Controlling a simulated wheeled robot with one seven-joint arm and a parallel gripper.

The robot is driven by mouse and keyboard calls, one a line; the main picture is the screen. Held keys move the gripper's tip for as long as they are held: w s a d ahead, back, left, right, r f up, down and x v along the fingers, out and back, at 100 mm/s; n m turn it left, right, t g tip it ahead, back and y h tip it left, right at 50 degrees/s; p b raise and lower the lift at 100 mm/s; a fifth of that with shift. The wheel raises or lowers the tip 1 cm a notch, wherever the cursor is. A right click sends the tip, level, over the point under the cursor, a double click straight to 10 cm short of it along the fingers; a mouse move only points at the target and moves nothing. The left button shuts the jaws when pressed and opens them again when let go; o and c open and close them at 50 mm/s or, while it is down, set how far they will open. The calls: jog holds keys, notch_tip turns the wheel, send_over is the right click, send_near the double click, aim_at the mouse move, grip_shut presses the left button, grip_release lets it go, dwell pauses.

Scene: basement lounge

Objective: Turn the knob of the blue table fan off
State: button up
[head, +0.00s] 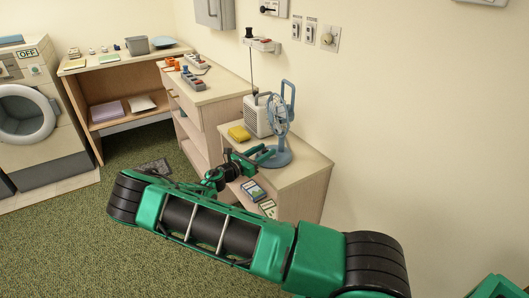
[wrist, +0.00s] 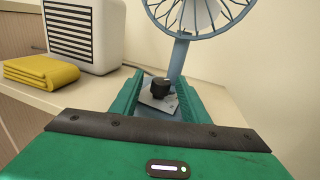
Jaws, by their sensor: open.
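The blue table fan (head: 278,128) stands on the right part of a low wooden cabinet (head: 310,165), close to the wall. In the wrist view, its blue post (wrist: 179,60) and part of its wire cage show at the top. The dark knob (wrist: 160,85) sits on a grey plate at the fan's foot. My gripper (head: 254,156) is open at the front of the fan. In the wrist view its two green fingers lie left and right of the knob, apart from each other. I cannot tell whether either finger touches the knob.
A white slatted box (wrist: 85,35) and a folded yellow cloth (wrist: 44,70) lie left of the fan. Two small devices (head: 254,190) lie near the cabinet's front edge. Wall switches (head: 309,33) and a dial (head: 327,39) are above. Cabinet top right of the fan is clear.

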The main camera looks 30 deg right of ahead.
jog(key=shift+w+d, duration=0.1)
jog(key=shift+d, duration=0.25)
jog(key=shift+c, duration=0.7)
grip_shut()
jog(key=shift+d, duration=0.1)
jog(key=shift+n+t, duration=0.3)
jog(key=shift+t, duration=0.2)
jog(key=shift+n+t+y, duration=0.6)
jog(key=shift+n+t, duration=0.2)
jog(key=shift+t, duration=0.3)
jog(key=shift+n+t+y, duration=2.3)
jog(key=shift+n+t, duration=0.1)
jog(key=shift+t, duration=0.6)
